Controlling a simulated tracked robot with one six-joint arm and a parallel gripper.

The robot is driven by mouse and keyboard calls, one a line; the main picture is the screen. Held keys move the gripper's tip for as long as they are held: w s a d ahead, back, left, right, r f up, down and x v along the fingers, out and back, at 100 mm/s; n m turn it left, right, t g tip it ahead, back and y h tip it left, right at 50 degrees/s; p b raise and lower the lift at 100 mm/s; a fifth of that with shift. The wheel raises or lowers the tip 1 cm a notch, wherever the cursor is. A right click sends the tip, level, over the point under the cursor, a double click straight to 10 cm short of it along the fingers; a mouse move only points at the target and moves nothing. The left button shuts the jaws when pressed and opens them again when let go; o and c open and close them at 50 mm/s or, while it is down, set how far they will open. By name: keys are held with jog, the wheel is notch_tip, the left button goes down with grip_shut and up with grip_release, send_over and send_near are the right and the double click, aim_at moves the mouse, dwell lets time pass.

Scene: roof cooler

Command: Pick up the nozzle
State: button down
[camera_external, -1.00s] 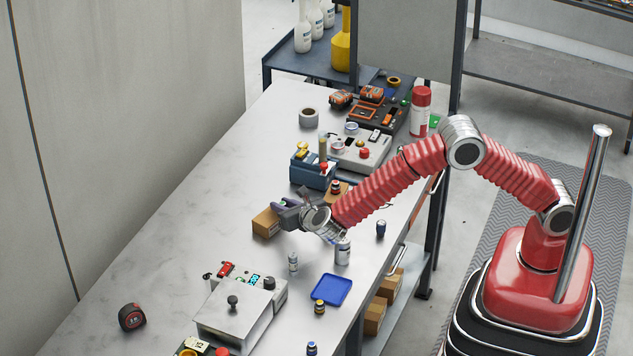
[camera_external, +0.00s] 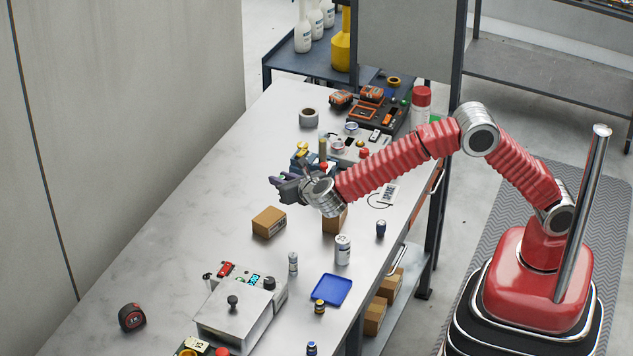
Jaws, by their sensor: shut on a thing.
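My gripper (camera_external: 280,184) is raised above the bench, left of the end of my red arm. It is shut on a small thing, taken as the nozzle. The nozzle is mostly hidden by the dark jaws and too small to make out clearly. My gripper appears above and behind a small cardboard box (camera_external: 269,222), apart from it.
A blue tray (camera_external: 331,289), a white can (camera_external: 342,250), a small bottle (camera_external: 293,263) and a metal control box (camera_external: 232,318) stand in front. Tools and a red-capped spray can (camera_external: 421,105) stand behind.

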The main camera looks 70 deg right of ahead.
jog(key=shift+r, duration=0.45)
jog(key=w+a+n+t+y, duration=0.1)
jog(key=n+y, duration=0.1)
jog(key=w+a+n+t+y, duration=0.1)
jog(key=w+a+n+y, duration=0.1)
jog(key=shift+n+y, duration=0.3)
jog(key=shift+y, duration=0.1)
dwell(0.4)
send_over(269, 216)
jog(key=shift+f, duration=3.1)
